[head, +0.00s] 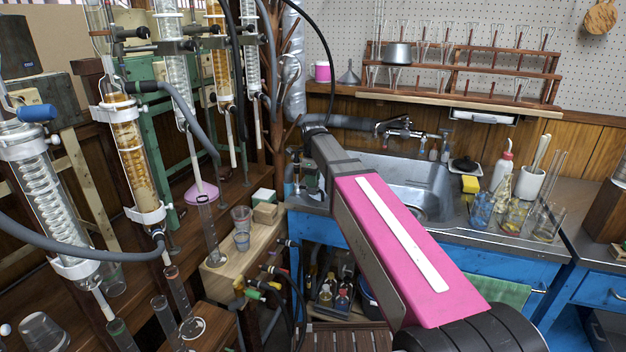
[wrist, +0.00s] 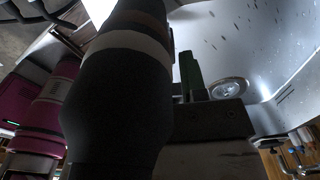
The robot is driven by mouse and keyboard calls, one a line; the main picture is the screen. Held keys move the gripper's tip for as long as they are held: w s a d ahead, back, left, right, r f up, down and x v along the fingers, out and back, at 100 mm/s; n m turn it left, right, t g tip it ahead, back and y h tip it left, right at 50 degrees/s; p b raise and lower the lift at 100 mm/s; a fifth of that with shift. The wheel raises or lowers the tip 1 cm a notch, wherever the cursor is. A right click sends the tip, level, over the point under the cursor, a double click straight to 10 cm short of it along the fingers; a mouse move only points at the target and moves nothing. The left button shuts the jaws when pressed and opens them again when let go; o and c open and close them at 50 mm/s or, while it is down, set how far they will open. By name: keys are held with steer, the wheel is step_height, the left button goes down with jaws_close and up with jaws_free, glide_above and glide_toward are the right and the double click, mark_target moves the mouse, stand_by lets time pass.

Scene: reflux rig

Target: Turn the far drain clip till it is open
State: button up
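I cannot pick out the far drain clip for certain in either view. Several small coloured fittings, red, yellow and green, sit on dark hoses (head: 268,284) left of the sink cabinet in the head view. My gripper is hard to make out. In the head view my pink arm reaches up and left over the sink's left side, and its far end lies by dark hoses and a grey pipe. In the wrist view a large dark rounded shape fills the middle. A narrow green upright piece (wrist: 190,72) stands behind a dark block. Finger gap and contact are hidden.
The steel sink (head: 425,178) has a tap (head: 400,128) behind it. Glassware condensers (head: 130,150) and hoses crowd the left. Beakers (head: 515,212) stand on the right counter. A round drain (wrist: 230,88) shows in the wrist view. A low wooden stand (head: 250,264) holds plastic cups.

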steer(key=shift+r, duration=0.1)
step_height(320, 180, up, 11)
steer(key=shift+f, duration=0.2)
stand_by(0.4)
